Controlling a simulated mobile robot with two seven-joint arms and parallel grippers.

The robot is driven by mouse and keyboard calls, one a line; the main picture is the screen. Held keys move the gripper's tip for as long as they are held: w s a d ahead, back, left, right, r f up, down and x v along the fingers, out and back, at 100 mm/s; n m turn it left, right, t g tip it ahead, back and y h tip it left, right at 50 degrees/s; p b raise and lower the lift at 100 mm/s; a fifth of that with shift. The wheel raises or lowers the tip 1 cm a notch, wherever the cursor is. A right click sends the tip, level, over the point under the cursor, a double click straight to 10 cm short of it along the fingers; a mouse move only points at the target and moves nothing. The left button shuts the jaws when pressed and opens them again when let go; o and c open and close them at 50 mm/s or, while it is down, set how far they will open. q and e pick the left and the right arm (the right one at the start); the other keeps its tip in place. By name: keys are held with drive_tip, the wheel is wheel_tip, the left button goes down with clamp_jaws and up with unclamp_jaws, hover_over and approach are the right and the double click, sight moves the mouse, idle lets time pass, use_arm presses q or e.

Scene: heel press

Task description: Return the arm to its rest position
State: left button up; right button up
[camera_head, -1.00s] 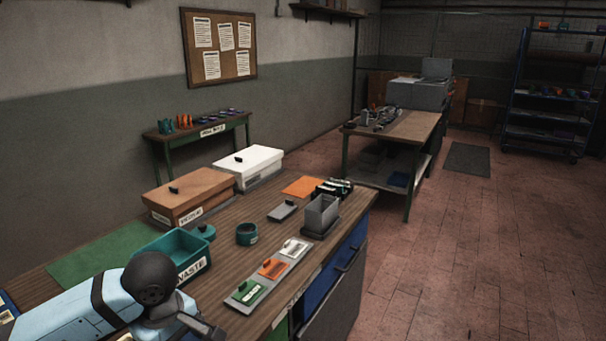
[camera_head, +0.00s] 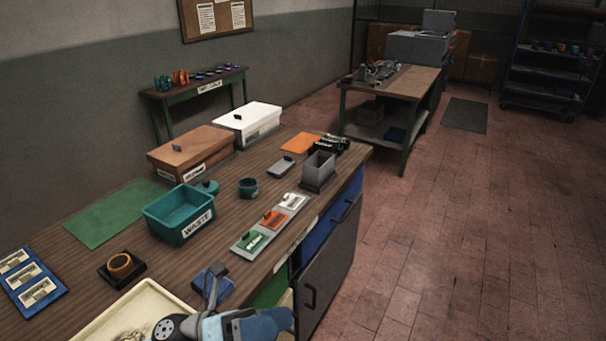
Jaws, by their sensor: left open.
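My left arm enters at the bottom of the head view. Its left gripper (camera_head: 214,280) is at the front edge of the workbench (camera_head: 150,235), in front of a small blue item (camera_head: 222,291) that it partly covers. The gripper is open, and I see nothing held in it. Whether it touches the blue item I cannot tell. My right gripper is out of view.
The bench holds a teal WASTE bin (camera_head: 180,213), a cream tray (camera_head: 88,333), a dark block with an orange ring (camera_head: 121,266), a blue card board (camera_head: 32,284), a colored card strip (camera_head: 270,222) and a grey box (camera_head: 319,169). Red floor (camera_head: 450,230) is clear at right.

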use_arm(q)
drive_tip(key=w+a+f+n+t+y+p, duration=0.15)
drive_tip(key=a+f+n+t+y, duration=0.3)
drive_tip(key=n+t, duration=0.6)
drive_tip(key=w+a+f+n+t+y+p, duration=0.15)
drive_tip(key=a+f+n+t+y, duration=0.3)
drive_tip(key=n, duration=1.15)
drive_tip(key=s+a+f+n+g+y, duration=0.2)
drive_tip(key=s+a+f+n+y, duration=0.1)
drive_tip(key=f+n, duration=0.4)
drive_tip(key=s+a+f+n+g+y+p, duration=0.1)
drive_tip(key=s+a+f+n+g+y, duration=0.2)
drive_tip(key=s+f+n+y, duration=0.2)
wheel_tip(320, 180, down, 3)
drive_tip(key=s+n, duration=0.1)
drive_tip(key=s, duration=0.1)
drive_tip(key=shift+s+n+y, duration=0.35)
drive_tip(key=shift+y, duration=0.05)
